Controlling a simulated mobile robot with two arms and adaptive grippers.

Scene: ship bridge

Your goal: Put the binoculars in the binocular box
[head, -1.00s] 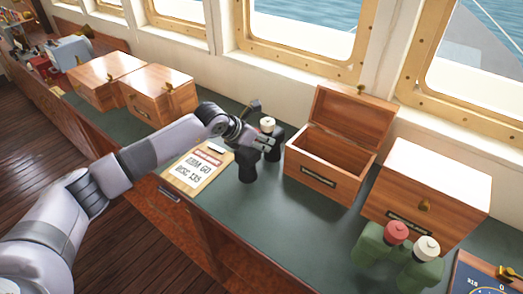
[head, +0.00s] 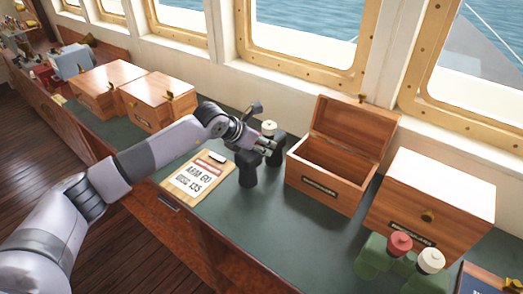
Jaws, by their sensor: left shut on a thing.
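Black binoculars (head: 247,169) stand upright on the green counter, just left of an open wooden box. My left gripper (head: 267,148) reaches over them from the left and is shut on their upper part. A white cap-like piece (head: 269,128) shows just behind the gripper. The wooden binocular box (head: 322,184) has its lid (head: 350,128) raised at the back, a dark label plate on its front, and no object visible inside. The gripper hides part of the binoculars. My right gripper is not in view.
A clipboard (head: 199,176) lies left of the black binoculars. Two closed boxes (head: 158,100) stand farther left. Windows line the back.

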